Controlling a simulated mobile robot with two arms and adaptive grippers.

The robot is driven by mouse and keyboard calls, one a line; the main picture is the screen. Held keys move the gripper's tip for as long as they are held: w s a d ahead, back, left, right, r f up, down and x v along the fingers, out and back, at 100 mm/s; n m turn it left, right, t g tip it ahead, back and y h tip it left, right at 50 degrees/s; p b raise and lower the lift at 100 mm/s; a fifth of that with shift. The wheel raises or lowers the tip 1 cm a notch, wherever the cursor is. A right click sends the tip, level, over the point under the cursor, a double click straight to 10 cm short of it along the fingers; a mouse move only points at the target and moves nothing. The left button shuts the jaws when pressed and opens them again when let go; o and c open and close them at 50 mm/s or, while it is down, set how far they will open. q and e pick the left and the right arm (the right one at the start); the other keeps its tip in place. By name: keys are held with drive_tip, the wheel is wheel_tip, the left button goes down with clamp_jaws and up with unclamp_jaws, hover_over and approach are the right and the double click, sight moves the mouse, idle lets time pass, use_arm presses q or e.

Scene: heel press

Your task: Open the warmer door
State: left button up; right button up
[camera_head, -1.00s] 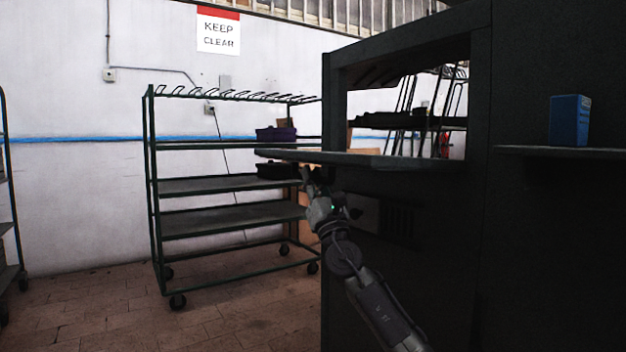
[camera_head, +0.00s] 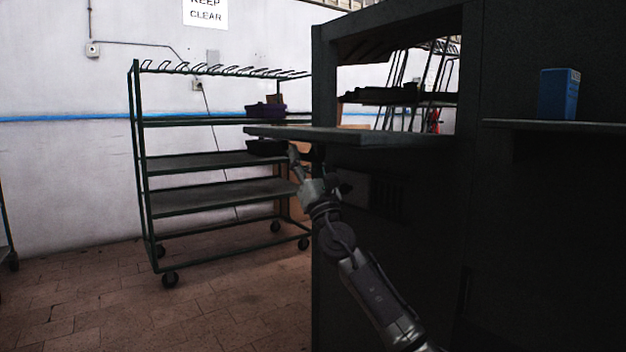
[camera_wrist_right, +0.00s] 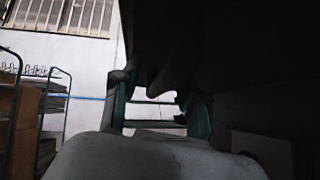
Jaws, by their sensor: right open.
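The warmer (camera_head: 390,240) is a large dark cabinet at the right of the head view, with an open window-like gap in its upper part. The warmer door (camera_head: 350,137) appears as a flat grey panel lying roughly level at the bottom edge of that gap, jutting out to the left. My right gripper (camera_head: 299,160) is open, just under the panel's left part; whether it touches cannot be told. In the right wrist view its fingers (camera_wrist_right: 157,98) stand apart with a dark surface above them. My left gripper is not in view.
A green wheeled rack (camera_head: 215,190) stands left of the warmer, with dark purple bins (camera_head: 266,110) on it. A blue box (camera_head: 559,94) sits on a shelf (camera_head: 560,125) at the right. The tiled floor (camera_head: 80,300) at front left is clear.

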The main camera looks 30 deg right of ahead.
drive_tip(key=v, duration=1)
drive_tip(key=shift+f, duration=0.15)
